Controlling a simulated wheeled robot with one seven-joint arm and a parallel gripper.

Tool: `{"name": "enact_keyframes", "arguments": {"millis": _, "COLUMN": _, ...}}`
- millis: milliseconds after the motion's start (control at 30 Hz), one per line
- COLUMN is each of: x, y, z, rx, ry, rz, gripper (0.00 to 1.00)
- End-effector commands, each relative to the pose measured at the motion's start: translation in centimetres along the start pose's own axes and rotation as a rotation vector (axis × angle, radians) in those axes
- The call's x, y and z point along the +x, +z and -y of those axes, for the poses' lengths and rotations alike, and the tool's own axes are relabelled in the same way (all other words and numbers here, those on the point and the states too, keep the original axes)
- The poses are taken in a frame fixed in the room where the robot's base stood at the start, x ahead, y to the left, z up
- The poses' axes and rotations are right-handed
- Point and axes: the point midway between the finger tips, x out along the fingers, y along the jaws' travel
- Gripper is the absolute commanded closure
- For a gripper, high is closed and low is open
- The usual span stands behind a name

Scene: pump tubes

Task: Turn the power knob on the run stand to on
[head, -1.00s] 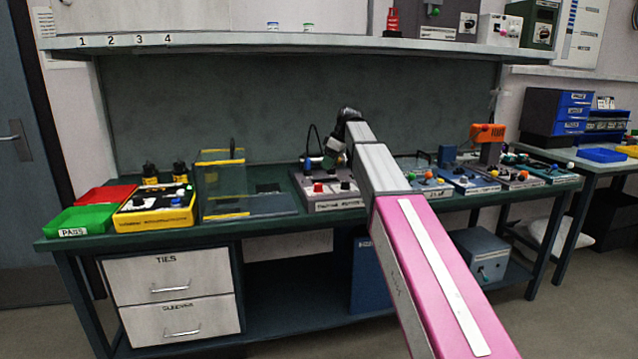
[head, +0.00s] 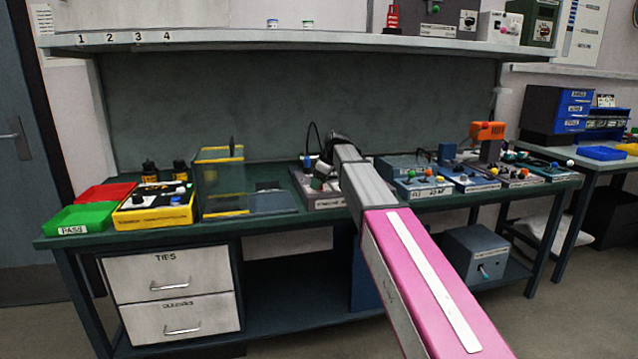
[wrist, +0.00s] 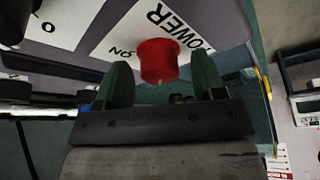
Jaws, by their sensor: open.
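The red power knob (wrist: 158,60) shows in the wrist view on a grey panel with a white label reading POWER and ON. My gripper (wrist: 161,72) is open, with one green finger on each side of the knob. Narrow gaps show between fingers and knob; whether either finger touches it I cannot tell. In the head view the run stand (head: 318,202) is a grey box on the bench, partly covered by my arm. The knob is hidden there by my gripper (head: 320,180).
A clear box with yellow edges (head: 220,180) stands left of the run stand. Several boxes with coloured knobs, including a blue one (head: 470,180), stand to the right. A shelf (head: 280,42) runs above the bench (head: 270,222).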

Motion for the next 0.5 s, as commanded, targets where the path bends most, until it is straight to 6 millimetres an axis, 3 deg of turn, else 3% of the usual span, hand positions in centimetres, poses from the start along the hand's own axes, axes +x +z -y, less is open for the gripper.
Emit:
{"name": "enact_keyframes", "arguments": {"millis": 167, "x": 0.00, "y": 0.00, "z": 0.00, "rx": 0.000, "ry": 0.000, "rz": 0.000, "gripper": 0.37}}
{"name": "enact_keyframes", "arguments": {"millis": 200, "x": 0.00, "y": 0.01, "z": -0.01, "rx": 0.000, "ry": 0.000, "rz": 0.000, "gripper": 0.43}}
{"name": "enact_keyframes", "arguments": {"millis": 333, "x": -0.02, "y": 0.01, "z": -0.01, "rx": 0.000, "ry": 0.000, "rz": 0.000, "gripper": 0.86}}
{"name": "enact_keyframes", "arguments": {"millis": 500, "x": -0.02, "y": 0.02, "z": 0.00, "rx": 0.002, "ry": 0.000, "rz": 0.000, "gripper": 0.86}}
